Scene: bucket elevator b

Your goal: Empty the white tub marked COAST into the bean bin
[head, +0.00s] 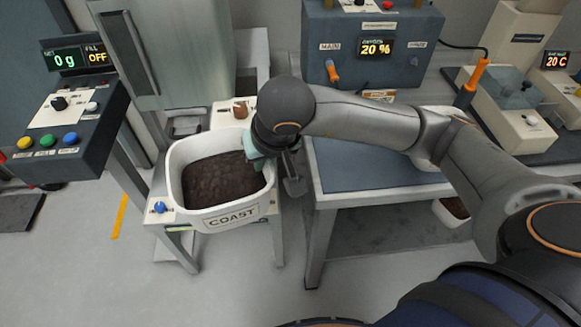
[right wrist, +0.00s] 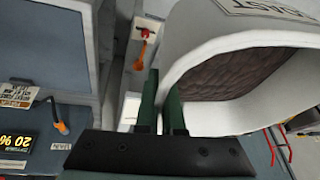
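The white tub marked COAST (head: 222,217) stands upright on a low pale stand at centre-left in the head view, with dark brown contents well up inside. In the right wrist view the same tub (right wrist: 240,25) shows at the upper right. My right gripper (head: 254,152) is at the tub's right rear rim. In the right wrist view its two green fingers (right wrist: 163,105) are close together at the rim, with the wall apparently between them. My left gripper is not in view. I cannot tell which container is the bean bin.
A panel (head: 62,120) with 0 g and FILL OFF displays stands left. A grey-topped table (head: 365,165) is right of the tub, under my right arm. A blue-grey cabinet (head: 372,50) reading 20 % stands behind. Another white tub (head: 447,215) sits low at right. Front floor is clear.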

